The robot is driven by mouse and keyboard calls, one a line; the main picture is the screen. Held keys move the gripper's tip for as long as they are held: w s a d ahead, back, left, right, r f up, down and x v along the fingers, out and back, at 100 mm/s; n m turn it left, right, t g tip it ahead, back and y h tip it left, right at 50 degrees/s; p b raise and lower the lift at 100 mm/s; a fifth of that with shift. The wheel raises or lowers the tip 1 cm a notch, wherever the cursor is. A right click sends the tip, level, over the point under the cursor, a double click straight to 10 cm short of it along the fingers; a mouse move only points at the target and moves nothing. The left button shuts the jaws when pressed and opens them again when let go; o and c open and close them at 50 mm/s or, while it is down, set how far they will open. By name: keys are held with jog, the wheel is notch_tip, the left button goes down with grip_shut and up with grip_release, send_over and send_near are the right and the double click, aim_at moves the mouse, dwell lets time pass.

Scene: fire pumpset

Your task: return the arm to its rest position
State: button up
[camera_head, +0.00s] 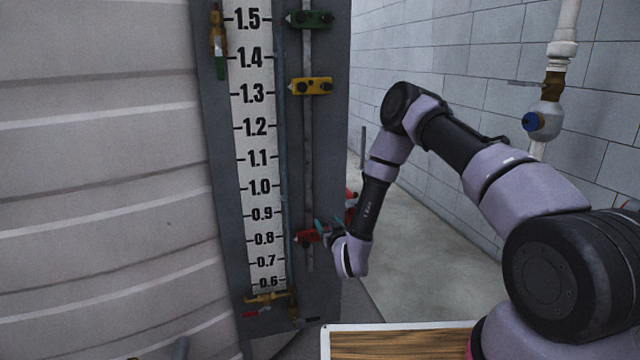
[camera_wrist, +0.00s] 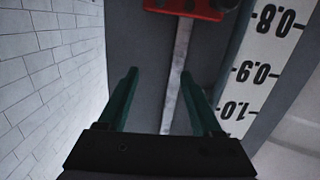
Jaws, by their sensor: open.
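My arm reaches in from the right in the head view and bends down toward the level gauge board. My gripper (camera_wrist: 158,95) shows in the wrist view as two dark green fingers, spread apart with nothing between them. In the head view my gripper (camera_head: 328,228) is small and partly hidden by my wrist, close to the red clamp (camera_head: 306,237) on the gauge pipe. In the wrist view the red clamp (camera_wrist: 185,8) lies beyond the fingertips, apart from them. The grey pipe (camera_wrist: 178,90) runs behind the gap between the fingers.
A white scale (camera_head: 258,150) with black numbers runs down the grey board beside a large ribbed tank (camera_head: 100,180). Green (camera_head: 310,19) and yellow (camera_head: 312,86) clamps sit higher up. A wooden top (camera_head: 400,342) is at the bottom. A white pipe with a blue-handled valve (camera_head: 541,122) is on the right wall.

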jog(key=w+d+r+m+g+h, duration=0.1)
jog(key=w+d+r, duration=0.2)
jog(key=r, duration=0.6)
jog(key=w+d+r+m+g, duration=0.15)
jog(key=d+r, duration=0.25)
jog(key=r, duration=0.5)
jog(key=s+d+r+m+g+h, duration=0.1)
jog(key=s+d+r, duration=0.15)
jog(key=r, duration=0.35)
jog(key=s+d+r+g, duration=0.1)
jog(key=s+d+r, duration=0.1)
jog(key=d+r, duration=0.35)
jog(key=s+d+r+m+g, duration=0.1)
jog(key=s+d+r, duration=0.1)
jog(key=s+r, duration=0.45)
jog(key=s+d+r+m+g, duration=0.1)
jog(key=s+d+r, duration=0.2)
jog(key=s+r, duration=0.35)
jog(key=s+d+m+g, duration=0.2)
jog(key=s, duration=1.9)
jog(key=shift+s+d+g, duration=0.35)
jog(key=shift+s, duration=0.05)
jog(key=shift+r, duration=0.1)
